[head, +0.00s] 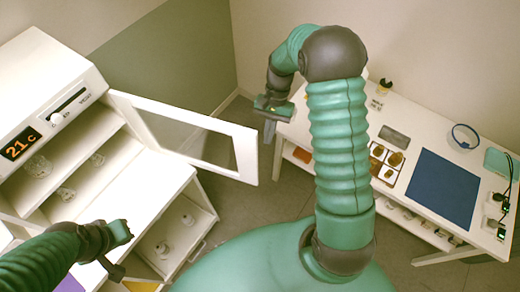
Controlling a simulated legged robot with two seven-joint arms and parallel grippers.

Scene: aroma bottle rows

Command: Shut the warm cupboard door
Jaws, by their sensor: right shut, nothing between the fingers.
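The warm cupboard (45,75) stands at the left with a 21°C display on its front. Its door (245,155), a white frame around a glass pane, is swung wide open and juts out to the right. My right gripper (269,122) is shut and empty, just beyond the door's free end; I cannot tell whether it touches. My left gripper (122,250) is low in front of the cupboard, over the white worktop; its fingers are too unclear to read.
Glassware (38,166) sits inside the cupboard, and small items (163,250) stand on a lower shelf. At the right, a white table (425,140) holds a blue mat (443,188), a sectioned tray and other objects. Grey floor (235,215) lies open between the furniture.

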